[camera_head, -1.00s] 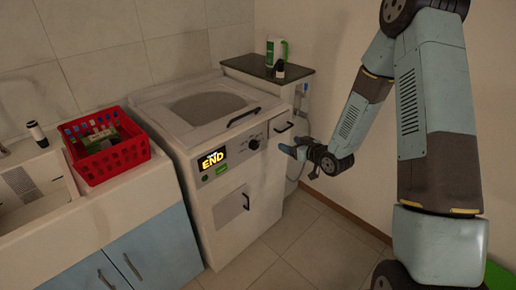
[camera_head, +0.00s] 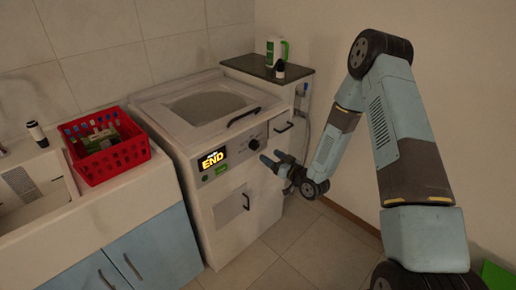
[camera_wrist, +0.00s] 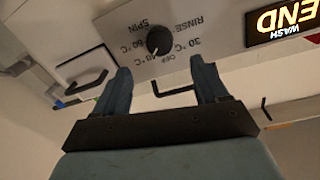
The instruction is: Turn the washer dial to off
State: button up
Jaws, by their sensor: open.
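The washer (camera_head: 178,148) stands in the middle of the head view. Its dark round dial (camera_head: 254,144) is on the sloped front panel, right of the lit display (camera_head: 212,158) reading END. In the wrist view the dial (camera_wrist: 158,41) sits above the gap between my fingers, ringed by labels such as SPIN, RINSE, 30 °C and 60 °C.
A red basket (camera_head: 108,150) with bottles stands on the counter to the left. A dark-topped cabinet (camera_head: 268,68) with a green-and-white container (camera_head: 277,50) is behind the washer. A dark handle (camera_head: 246,202) sits on the washer's lower front. Floor in front is clear.

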aim_at(256, 147)
jog(key=x, duration=0.8)
jog(key=shift+w+a, duration=0.3)
jog(key=shift+c, duration=0.4)
jog(key=c, duration=1)
jog(key=shift+n, duration=0.3)
jog(key=n, duration=0.3)
jog(key=shift+f+n, duration=0.1)
jog(key=shift+n, duration=0.3)
jog(key=n, duration=0.5)
jog(key=shift+s+f, duration=0.1)
jog(key=shift+s, duration=0.05)
jog(key=shift+n, duration=0.4)
